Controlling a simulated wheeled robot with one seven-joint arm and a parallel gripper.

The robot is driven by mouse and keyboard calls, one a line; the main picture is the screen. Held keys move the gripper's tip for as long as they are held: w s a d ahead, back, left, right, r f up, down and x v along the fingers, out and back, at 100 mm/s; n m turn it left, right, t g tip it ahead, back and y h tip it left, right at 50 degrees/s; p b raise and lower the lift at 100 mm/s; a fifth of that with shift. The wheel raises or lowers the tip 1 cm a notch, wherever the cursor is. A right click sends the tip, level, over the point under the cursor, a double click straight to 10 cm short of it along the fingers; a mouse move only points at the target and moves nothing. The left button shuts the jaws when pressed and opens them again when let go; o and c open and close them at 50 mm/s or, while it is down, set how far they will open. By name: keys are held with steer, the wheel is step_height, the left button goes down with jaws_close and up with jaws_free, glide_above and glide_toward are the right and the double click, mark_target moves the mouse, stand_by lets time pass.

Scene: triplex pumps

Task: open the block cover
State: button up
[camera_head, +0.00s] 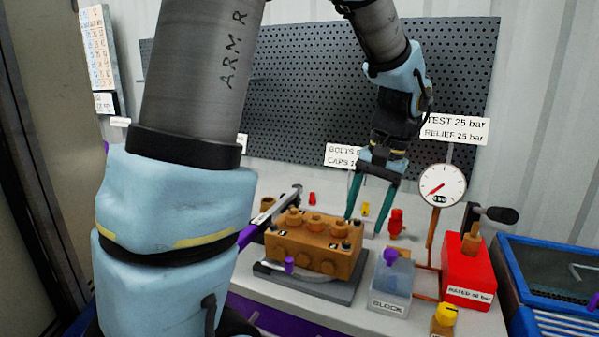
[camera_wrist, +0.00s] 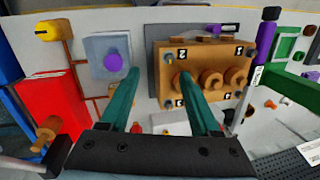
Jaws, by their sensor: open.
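The block cover (camera_head: 392,285) is a grey, box-like cover with a purple knob (camera_head: 391,256) on top and a BLOCK label on its front. It stands on the bench right of the orange-brown pump block (camera_head: 312,244), and looks closed. In the wrist view the cover (camera_wrist: 98,66) and its knob (camera_wrist: 113,62) lie left of the fingers. My gripper (camera_head: 362,224) points down, behind the pump block and the cover in the head view. Its two green fingers are open and empty. In the wrist view the gap between the fingertips (camera_wrist: 158,74) lies near the pump block's edge.
A red hand-pump box (camera_head: 468,268) and a pressure gauge (camera_head: 442,186) stand right of the cover. A small red valve (camera_head: 396,223) stands behind it and a yellow-capped bottle (camera_head: 444,318) in front. A blue tray (camera_head: 555,285) is at far right; a perforated panel (camera_head: 300,90) is behind.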

steer(key=s+a+f+n+t+h, duration=0.1)
steer(key=a+f+n, duration=0.2)
steer(key=a, duration=0.7)
steer(key=a+f+n+h, duration=0.2)
steer(key=a+f, duration=0.2)
steer(key=a, duration=0.6)
step_height(320, 180, up, 11)
steer(key=m+g, duration=0.1)
steer(key=m, duration=2.1)
glide_above(391, 251)
steer(key=shift+y, duration=0.3)
step_height(391, 251, down, 9)
steer(key=shift+f+p, duration=0.2)
steer(key=shift+p, duration=0.25)
jaws_close()
